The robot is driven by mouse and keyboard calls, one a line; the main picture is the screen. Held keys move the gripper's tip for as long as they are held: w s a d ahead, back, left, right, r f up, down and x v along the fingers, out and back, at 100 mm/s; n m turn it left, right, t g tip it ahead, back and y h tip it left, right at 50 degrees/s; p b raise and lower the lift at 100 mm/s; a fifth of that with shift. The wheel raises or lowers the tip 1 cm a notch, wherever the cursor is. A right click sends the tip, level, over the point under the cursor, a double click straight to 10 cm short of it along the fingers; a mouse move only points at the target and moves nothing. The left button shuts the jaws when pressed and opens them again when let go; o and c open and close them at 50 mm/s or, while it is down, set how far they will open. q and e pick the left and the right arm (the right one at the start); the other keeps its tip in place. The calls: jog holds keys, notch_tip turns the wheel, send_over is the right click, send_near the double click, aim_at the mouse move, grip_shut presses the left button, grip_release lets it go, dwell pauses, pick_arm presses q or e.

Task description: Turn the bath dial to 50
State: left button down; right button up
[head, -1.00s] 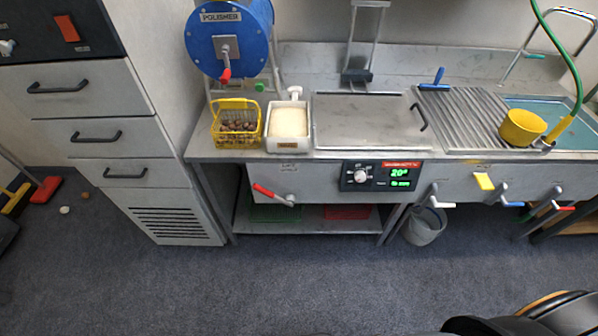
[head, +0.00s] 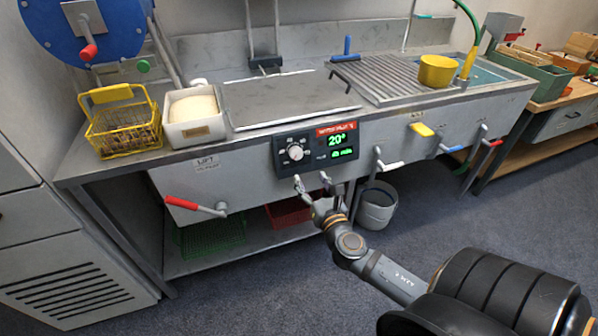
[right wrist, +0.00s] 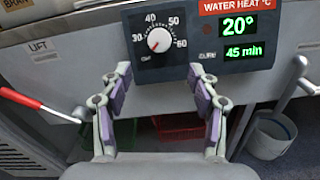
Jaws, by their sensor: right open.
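The bath dial (head: 295,153) is a white round knob on a dark control panel (head: 316,147) on the front of the steel bath. In the right wrist view the dial (right wrist: 159,40) has marks from 30 to 60 around it, and its small pointer seems to face lower left. The green display (right wrist: 238,26) reads 20° above 45 min. My right gripper (head: 312,181) is open and empty, just below and in front of the panel. In the right wrist view its fingers (right wrist: 159,74) stand apart below the dial, not touching it. My left gripper is not in view.
A red-handled lever (head: 195,207) sticks out left of the panel, and a white-handled tap (head: 390,166) lies to its right. A yellow basket (head: 124,128) and a white tub (head: 194,118) stand on the counter. A bucket (head: 377,207) stands below.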

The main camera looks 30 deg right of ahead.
aim_at(297, 155)
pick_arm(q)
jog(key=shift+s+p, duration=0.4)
pick_arm(e)
jog(key=x, duration=1)
jog(key=shift+w+r, duration=0.1)
jog(key=shift+w, duration=0.15)
jog(key=c, duration=1.2)
jog(key=shift+o, duration=0.2)
jog(key=shift+m, duration=0.3)
